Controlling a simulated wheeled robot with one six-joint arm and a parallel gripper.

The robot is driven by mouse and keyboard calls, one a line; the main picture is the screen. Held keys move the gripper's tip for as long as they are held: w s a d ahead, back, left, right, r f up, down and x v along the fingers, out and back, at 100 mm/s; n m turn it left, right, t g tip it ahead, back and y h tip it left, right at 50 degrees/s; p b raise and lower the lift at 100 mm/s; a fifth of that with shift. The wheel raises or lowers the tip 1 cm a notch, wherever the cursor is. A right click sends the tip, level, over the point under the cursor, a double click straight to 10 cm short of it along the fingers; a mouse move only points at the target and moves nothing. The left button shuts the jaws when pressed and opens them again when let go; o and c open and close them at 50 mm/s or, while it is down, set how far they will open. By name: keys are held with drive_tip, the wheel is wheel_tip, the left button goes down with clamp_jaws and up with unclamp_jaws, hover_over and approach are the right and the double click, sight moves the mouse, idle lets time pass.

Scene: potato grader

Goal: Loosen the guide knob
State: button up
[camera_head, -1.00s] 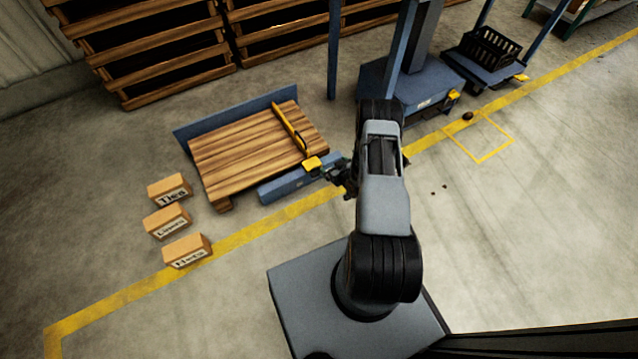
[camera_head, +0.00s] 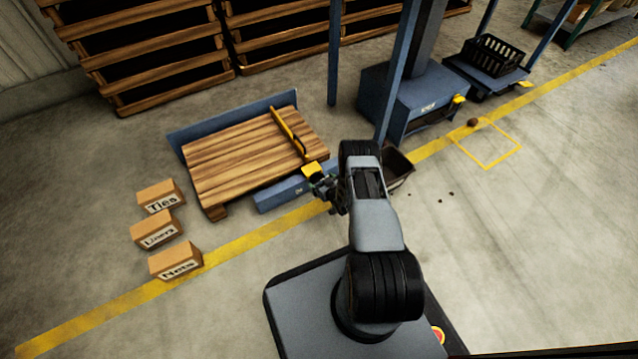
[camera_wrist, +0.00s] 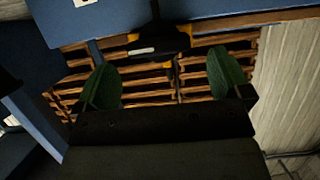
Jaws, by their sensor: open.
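A yellow block (camera_head: 313,170), which looks like the guide knob, sits at the near end of the yellow guide bar (camera_head: 287,132), at the front edge of the wooden deck (camera_head: 235,160). In the wrist view a dark piece with yellow ends and a pale label (camera_wrist: 143,50) lies ahead, beyond the fingertips; I cannot tell whether it is the same knob. My gripper (camera_head: 325,188) is just to the right of and below the yellow block in the head view. In the wrist view its green fingers (camera_wrist: 165,75) are spread wide with nothing between them.
A blue beam (camera_head: 283,192) runs along the deck's front. Boxes marked Ties (camera_head: 160,196), Liners (camera_head: 156,229) and Nets (camera_head: 175,260) stand to the left. A brown bin (camera_head: 399,168) and blue machine (camera_head: 415,100) are behind my arm. The floor at right is mostly clear.

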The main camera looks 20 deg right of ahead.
sight(317, 178)
drive_tip(key=shift+b+x, duration=0.5)
drive_tip(key=shift+x, duration=0.9)
drive_tip(key=c, duration=0.9)
